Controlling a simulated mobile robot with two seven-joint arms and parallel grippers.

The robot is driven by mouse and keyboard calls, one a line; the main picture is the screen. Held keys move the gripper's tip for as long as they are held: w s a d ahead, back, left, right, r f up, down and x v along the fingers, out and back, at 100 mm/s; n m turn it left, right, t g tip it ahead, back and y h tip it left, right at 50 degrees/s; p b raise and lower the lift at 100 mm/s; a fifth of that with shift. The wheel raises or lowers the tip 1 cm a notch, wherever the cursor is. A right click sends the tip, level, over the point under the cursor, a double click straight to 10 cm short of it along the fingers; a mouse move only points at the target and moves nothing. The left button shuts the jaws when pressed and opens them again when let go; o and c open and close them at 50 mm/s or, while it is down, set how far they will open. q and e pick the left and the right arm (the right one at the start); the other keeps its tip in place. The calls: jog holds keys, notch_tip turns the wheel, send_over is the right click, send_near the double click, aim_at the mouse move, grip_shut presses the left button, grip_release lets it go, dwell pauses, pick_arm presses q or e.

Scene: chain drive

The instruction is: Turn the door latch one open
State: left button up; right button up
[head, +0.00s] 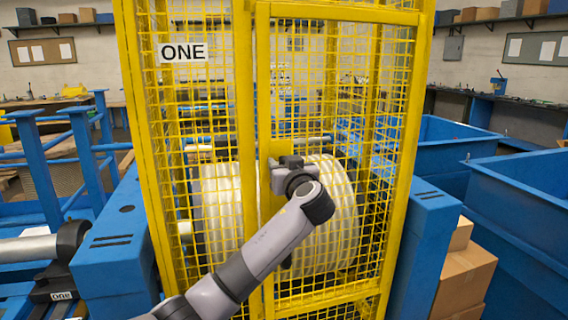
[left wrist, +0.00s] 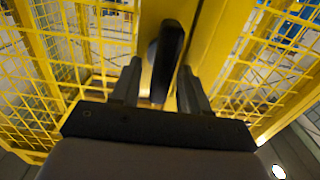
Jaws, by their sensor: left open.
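The yellow mesh door (head: 345,12) of the cage marked ONE (head: 184,53) stands in front of me and looks closed. The door latch (left wrist: 168,48) is a dark handle on a yellow plate in the left wrist view. It looks roughly upright there. My left gripper (head: 284,164) is at the latch on the door's left edge. In the left wrist view its two fingers (left wrist: 159,84) are apart, with the latch in line with the gap between them. I cannot tell whether they touch it. In the head view my gripper hides the latch. My right gripper is not in view.
Large pale rollers (head: 335,225) sit behind the mesh. Blue machine housings (head: 112,250) flank the cage. Cardboard boxes (head: 466,278) and blue bins (head: 525,205) stand to the right. Blue railings (head: 40,165) are at the left.

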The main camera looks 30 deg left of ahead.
pick_arm(q)
grip_shut()
jog(key=shift+m, duration=0.3)
jog(key=shift+w+d+f+m+b, duration=0.1)
jog(key=shift+m+b, duration=0.1)
jog(key=shift+m, duration=0.4)
jog(key=shift+w+d+m+b, duration=0.1)
jog(key=shift+m+b, duration=0.05)
jog(key=shift+m, duration=0.45)
jog(key=m, duration=0.5)
jog(key=f+m, duration=0.1)
jog(key=m, duration=0.4)
jog(key=w+m, duration=0.1)
jog(key=m, duration=0.3)
jog(key=shift+d+f+m+p, duration=0.3)
jog(key=shift+d+f+m, duration=0.05)
jog(key=shift+d+m, duration=0.05)
jog(key=shift+m, duration=0.3)
